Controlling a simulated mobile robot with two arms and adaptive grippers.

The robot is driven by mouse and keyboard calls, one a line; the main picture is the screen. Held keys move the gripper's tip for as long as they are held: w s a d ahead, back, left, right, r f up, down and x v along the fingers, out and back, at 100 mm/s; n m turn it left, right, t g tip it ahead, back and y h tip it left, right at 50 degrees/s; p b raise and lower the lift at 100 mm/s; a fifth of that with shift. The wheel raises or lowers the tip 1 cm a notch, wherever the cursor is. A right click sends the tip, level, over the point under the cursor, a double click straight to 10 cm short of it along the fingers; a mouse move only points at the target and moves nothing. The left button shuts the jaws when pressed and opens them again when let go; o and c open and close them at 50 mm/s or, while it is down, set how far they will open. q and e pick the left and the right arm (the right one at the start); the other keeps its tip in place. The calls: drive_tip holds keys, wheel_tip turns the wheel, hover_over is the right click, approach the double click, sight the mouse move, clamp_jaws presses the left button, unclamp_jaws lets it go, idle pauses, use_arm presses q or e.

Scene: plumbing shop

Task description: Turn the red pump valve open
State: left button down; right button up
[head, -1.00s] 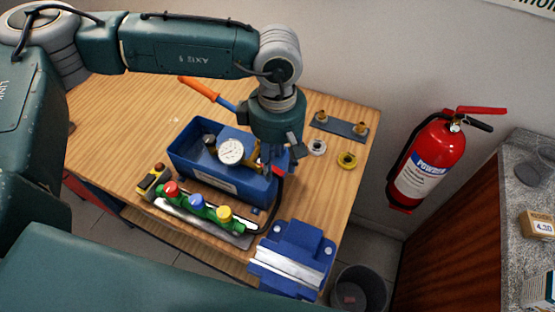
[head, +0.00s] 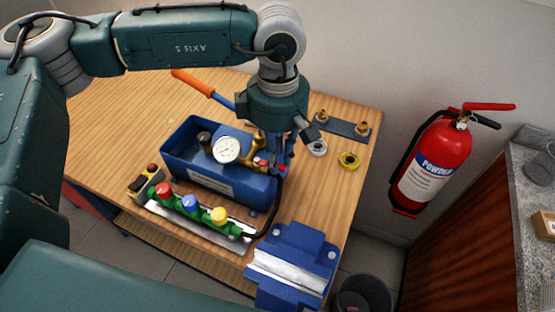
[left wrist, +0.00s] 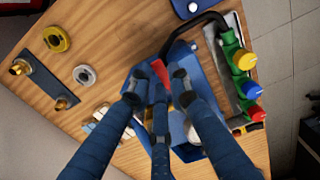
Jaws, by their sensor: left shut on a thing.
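The blue test pump (head: 215,180) stands on the wooden bench, with a round white gauge (head: 226,149) and brass fittings on top. My left gripper (head: 272,166) points down at the pump's right end. In the left wrist view its three fingers (left wrist: 159,82) are closed around the red pump valve (left wrist: 161,73); a red lever end sticks out between them. In the head view only small red bits (head: 260,163) of the valve show beside the fingers, so its exact angle is hard to tell. My right gripper is not in view.
A green manifold with red, blue and yellow knobs (head: 190,203) lies in front of the pump, joined by a black hose (head: 272,215). A blue vise (head: 292,262) sits at the front right corner. The orange pump handle (head: 193,82) and fittings plate (head: 342,126) are behind.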

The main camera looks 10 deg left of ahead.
use_arm(q)
drive_tip(key=c, duration=1.6)
unclamp_jaws()
drive_tip(key=shift+r, duration=0.25)
wheel_tip(320, 180, up, 12)
drive_tip(key=shift+f, duration=0.2)
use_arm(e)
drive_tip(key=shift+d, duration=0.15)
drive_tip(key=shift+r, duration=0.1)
